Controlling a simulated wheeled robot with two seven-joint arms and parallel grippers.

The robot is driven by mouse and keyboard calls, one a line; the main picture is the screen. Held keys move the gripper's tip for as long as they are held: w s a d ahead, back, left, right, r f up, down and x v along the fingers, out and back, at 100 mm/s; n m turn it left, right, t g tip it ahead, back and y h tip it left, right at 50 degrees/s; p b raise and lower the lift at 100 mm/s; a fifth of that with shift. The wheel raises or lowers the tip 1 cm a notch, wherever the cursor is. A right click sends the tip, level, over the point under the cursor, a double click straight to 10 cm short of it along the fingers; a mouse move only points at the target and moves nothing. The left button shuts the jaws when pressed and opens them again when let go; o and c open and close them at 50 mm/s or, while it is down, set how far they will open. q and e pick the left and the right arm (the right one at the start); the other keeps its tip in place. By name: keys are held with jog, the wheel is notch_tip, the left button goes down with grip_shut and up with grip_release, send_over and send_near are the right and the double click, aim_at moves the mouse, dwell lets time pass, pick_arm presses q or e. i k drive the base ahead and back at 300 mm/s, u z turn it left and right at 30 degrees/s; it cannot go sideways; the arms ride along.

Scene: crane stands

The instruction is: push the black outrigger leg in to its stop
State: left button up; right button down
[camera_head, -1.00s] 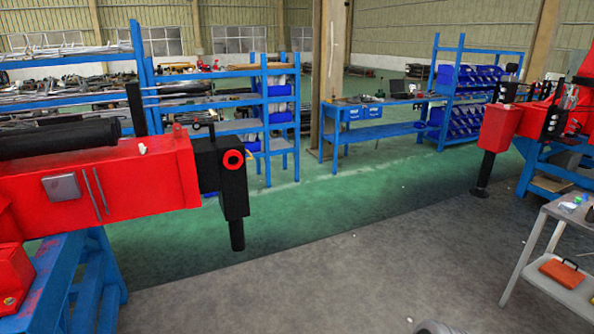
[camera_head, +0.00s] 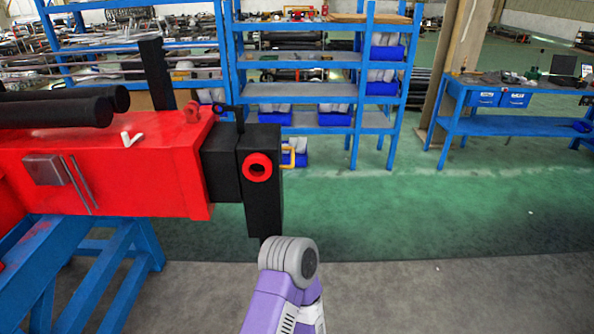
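The black outrigger leg (camera_head: 262,195) stands upright at the right end of the red crane beam (camera_head: 110,170). A short black section joins it to the beam, with part of that section showing outside the red end. Neither gripper shows in the head view, and I cannot tell whether the arm touches the leg.
A blue stand (camera_head: 120,275) carries the red beam. Blue shelving (camera_head: 300,88) stands behind the leg, and a blue workbench (camera_head: 510,125) is at the back right. The green and grey floor to the right of the leg is clear.

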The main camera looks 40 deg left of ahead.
aim_at(240, 161)
jog(key=u, duration=0.9)
jog(key=i, duration=1)
jog(key=u, duration=1.15)
